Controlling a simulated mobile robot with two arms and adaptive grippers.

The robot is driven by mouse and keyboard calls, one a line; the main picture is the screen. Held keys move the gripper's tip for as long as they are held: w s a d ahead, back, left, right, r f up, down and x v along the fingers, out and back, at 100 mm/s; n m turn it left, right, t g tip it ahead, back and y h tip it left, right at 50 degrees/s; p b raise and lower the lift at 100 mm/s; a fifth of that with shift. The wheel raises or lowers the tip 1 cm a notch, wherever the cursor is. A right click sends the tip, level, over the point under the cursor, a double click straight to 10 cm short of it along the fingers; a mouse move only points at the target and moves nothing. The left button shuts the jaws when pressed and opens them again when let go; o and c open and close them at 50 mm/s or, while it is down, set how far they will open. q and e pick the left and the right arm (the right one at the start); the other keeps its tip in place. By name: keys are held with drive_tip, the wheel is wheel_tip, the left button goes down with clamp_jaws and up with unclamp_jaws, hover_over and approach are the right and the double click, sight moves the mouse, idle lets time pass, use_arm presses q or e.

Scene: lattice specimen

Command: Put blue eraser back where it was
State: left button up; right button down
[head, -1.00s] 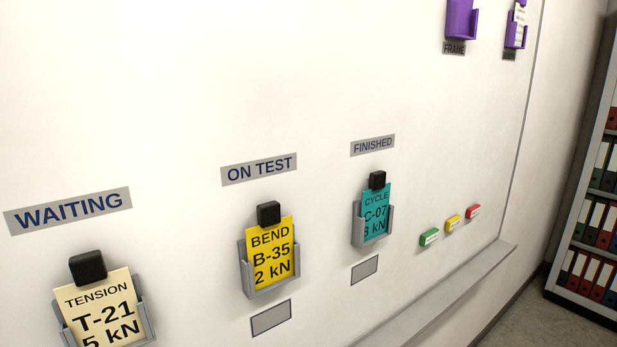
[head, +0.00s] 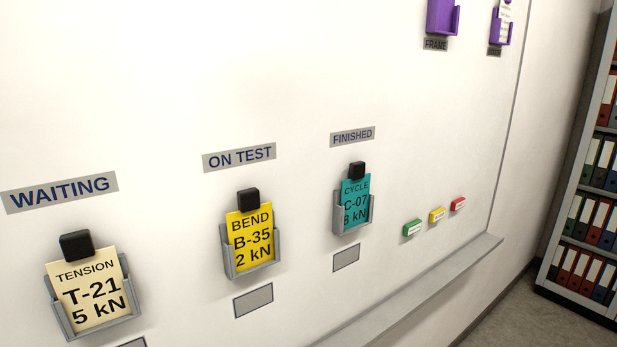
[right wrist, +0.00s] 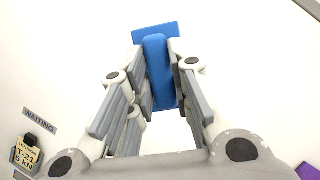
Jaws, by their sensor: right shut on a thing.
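The blue eraser (right wrist: 158,68) shows in the right wrist view as a long blue body with a wider blue bar across its far end. My right gripper (right wrist: 158,75) is shut on it, with the grey finger pads on both sides of the body. Whether the eraser touches the white surface behind it I cannot tell. The head view shows neither the eraser nor either gripper. The whiteboard (head: 200,70) fills most of the head view.
Grey card holders (head: 252,262) hang under the WAITING, ON TEST and FINISHED labels, each with a card and black block. Green (head: 412,228), yellow (head: 437,215) and red (head: 458,204) blocks sit right of them. A ledge (head: 420,290) runs below. Purple holders (head: 442,17) hang upper right.

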drive_tip(key=w+f, duration=0.8)
drive_tip(key=f, duration=0.6)
drive_tip(key=w+f, duration=0.8)
drive_tip(key=f, duration=0.6)
drive_tip(key=s+d+f+m+t+h, duration=0.1)
drive_tip(key=d+f+m+t+h, duration=0.1)
drive_tip(key=f, duration=0.8)
drive_tip(key=s+d+f+m+t+h, duration=0.1)
drive_tip(key=d+f+t+h, duration=0.15)
drive_tip(key=f, duration=0.85)
drive_tip(key=s+d+f+m+t+h, duration=0.2)
drive_tip(key=s+d+f+h, duration=0.3)
drive_tip(key=s+f, duration=0.4)
drive_tip(key=s+d+f+m+t+h, duration=0.2)
drive_tip(key=s+d+f+m+h, duration=0.3)
drive_tip(key=s+f, duration=0.5)
wheel_tip(320, 180, down, 2)
drive_tip(key=d+h, duration=0.1)
drive_tip(key=h, duration=0.1)
drive_tip(key=shift+s+d+f+m+h, duration=0.2)
drive_tip(key=shift+s+d+m+h, duration=0.1)
drive_tip(key=shift+h, duration=0.05)
